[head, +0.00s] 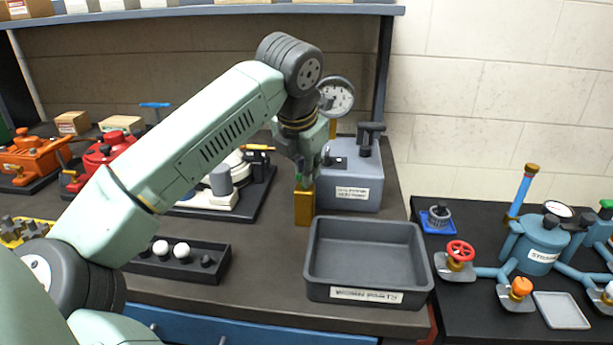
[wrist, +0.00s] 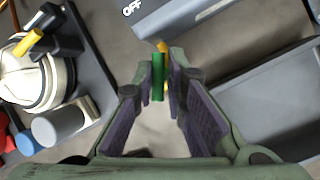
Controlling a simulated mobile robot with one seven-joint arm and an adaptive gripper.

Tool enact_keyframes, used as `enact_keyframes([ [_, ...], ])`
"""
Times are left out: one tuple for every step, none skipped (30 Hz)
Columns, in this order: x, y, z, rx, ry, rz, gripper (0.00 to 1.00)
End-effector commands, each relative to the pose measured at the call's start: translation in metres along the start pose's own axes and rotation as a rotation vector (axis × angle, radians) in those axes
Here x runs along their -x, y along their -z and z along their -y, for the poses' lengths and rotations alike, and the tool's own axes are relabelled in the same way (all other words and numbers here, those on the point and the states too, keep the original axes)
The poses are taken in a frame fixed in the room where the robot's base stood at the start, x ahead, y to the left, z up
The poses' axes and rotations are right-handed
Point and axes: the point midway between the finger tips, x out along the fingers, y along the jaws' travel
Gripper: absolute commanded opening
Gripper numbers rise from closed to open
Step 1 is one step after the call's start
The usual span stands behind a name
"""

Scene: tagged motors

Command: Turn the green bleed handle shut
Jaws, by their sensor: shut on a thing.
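The green bleed handle (wrist: 158,76) shows upright between my fingertips in the wrist view. My gripper (wrist: 160,80) is shut on it, with one finger on each side. Yellow brass parts show just behind and beside the handle in the wrist view. In the head view my gripper (head: 305,178) points down just above a brass block (head: 304,208) on the bench, left of the grey box-shaped unit (head: 357,192). There the handle is mostly hidden by my fingers, and its exact angle is hard to tell.
An empty grey tray (head: 368,295) stands in front, right of the brass block. A round gauge (head: 337,96) is behind my wrist. A white motor on a black base (head: 245,208) is to the left. A black tray with white balls (head: 176,262) lies front left.

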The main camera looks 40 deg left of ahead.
Motion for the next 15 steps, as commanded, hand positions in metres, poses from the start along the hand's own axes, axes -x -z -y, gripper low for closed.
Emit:
enact_keyframes([
  [-0.0002, 0.0008, -0.0043, -0.033, 0.01, 0.013, 0.0],
  [0.0, 0.0007, -0.0047, -0.058, 0.02, 0.019, 0.0],
  [0.0002, 0.0006, -0.0049, -0.092, 0.034, 0.026, 0.0],
  [0.0004, 0.0005, -0.0049, -0.118, 0.046, 0.032, 0.0],
  [0.0005, 0.0005, -0.0051, -0.143, 0.057, 0.037, 0.0],
  [0.0008, 0.0003, -0.0057, -0.178, 0.07, 0.045, 0.0],
  [0.001, 0.0003, -0.0057, -0.204, 0.081, 0.051, 0.0],
  [0.0012, 0.0001, -0.0057, -0.23, 0.092, 0.057, 0.0],
  [0.0016, -0.0001, -0.0061, -0.264, 0.105, 0.064, 0.0],
  [0.0018, -0.0002, -0.0063, -0.29, 0.116, 0.07, 0.0],
  [0.002, -0.0003, -0.0065, -0.315, 0.127, 0.076, 0.0],
  [0.0021, -0.0003, -0.0066, -0.35, 0.141, 0.083, 0.0],
  [0.0021, -0.0003, -0.0068, -0.376, 0.151, 0.088, 0.0],
  [0.0022, -0.0004, -0.0071, -0.402, 0.162, 0.094, 0.0],
  [0.0024, -0.0004, -0.0073, -0.436, 0.177, 0.101, 0.0],
])
